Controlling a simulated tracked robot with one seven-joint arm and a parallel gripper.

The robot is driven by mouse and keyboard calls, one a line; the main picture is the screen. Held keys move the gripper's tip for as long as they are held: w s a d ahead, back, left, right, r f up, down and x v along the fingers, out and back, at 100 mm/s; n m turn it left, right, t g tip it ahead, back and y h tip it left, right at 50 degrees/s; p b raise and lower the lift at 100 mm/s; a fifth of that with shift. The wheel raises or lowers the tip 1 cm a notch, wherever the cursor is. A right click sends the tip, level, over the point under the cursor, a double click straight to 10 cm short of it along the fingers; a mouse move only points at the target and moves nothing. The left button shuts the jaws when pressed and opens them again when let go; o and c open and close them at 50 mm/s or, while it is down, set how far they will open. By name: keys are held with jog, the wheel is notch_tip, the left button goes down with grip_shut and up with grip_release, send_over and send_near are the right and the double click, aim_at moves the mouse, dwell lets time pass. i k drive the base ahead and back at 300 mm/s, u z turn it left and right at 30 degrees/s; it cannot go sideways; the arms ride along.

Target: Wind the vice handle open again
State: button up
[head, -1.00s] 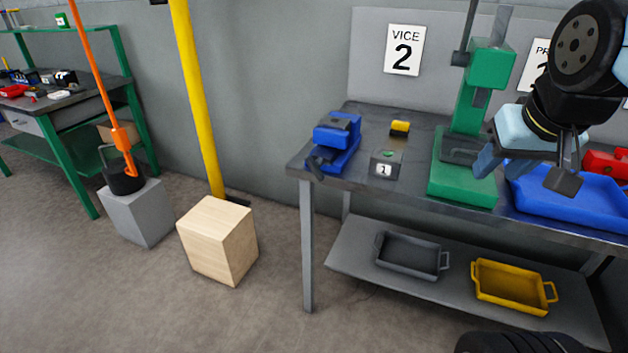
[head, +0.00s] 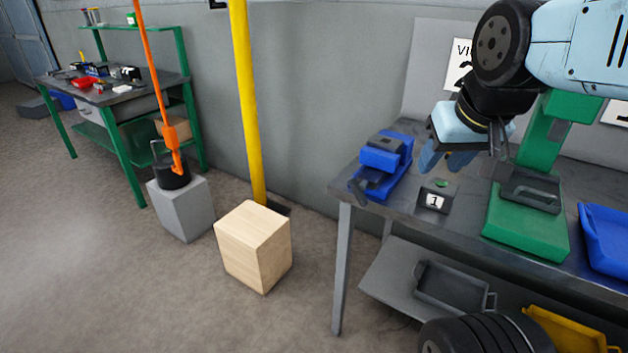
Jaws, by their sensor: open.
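The blue vice (head: 385,163) stands on the left end of the grey workbench (head: 345,178), with grey parts on its top. A dark piece that looks like its handle (head: 357,188) sticks out at its front left; its exact angle is too small to tell. My gripper (head: 446,160), with light blue fingers, hangs to the right of the vice in the picture, above the bench near a small block marked 1 (head: 437,197). It is open and apart from the vice, and I see nothing between its fingers.
A green press (head: 528,225) stands right of the block, with a blue tray (head: 605,240) beyond it. Grey (head: 452,290) and yellow (head: 570,333) trays sit on the lower shelf.

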aim_at(357, 190)
jog(key=u, duration=0.25)
jog(key=i, duration=0.75)
jog(key=z, duration=0.2)
jog(key=k, duration=1.9)
jog(key=u, duration=0.45)
jog(key=i, duration=1.05)
jog(key=z, duration=0.05)
